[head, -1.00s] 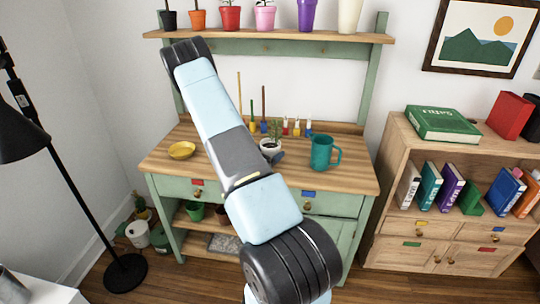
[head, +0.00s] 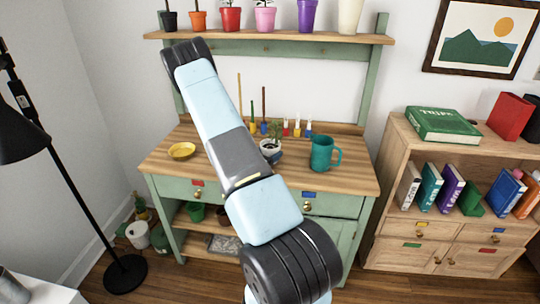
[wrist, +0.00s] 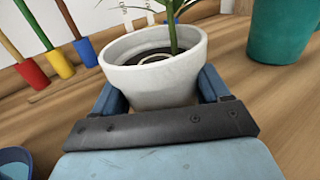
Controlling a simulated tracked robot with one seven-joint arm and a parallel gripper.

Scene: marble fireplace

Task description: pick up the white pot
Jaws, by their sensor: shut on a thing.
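The white pot (head: 270,146) holds a small green plant and dark soil, and stands upright over the wooden top of the green bench. In the wrist view the white pot (wrist: 155,72) fills the middle, its rim slightly tilted in the picture. My gripper (wrist: 160,92) has one blue finger on each side of the pot and is shut on it. The pot's base is hidden behind the gripper, so I cannot tell whether it touches the bench. In the head view my arm hides part of this area.
A teal mug (head: 323,152) stands close to the right of the pot. Tools with red, yellow and blue ends (wrist: 58,62) stand behind it to the left. A yellow dish (head: 181,150) lies at the bench's left. A shelf of coloured pots (head: 264,37) is above.

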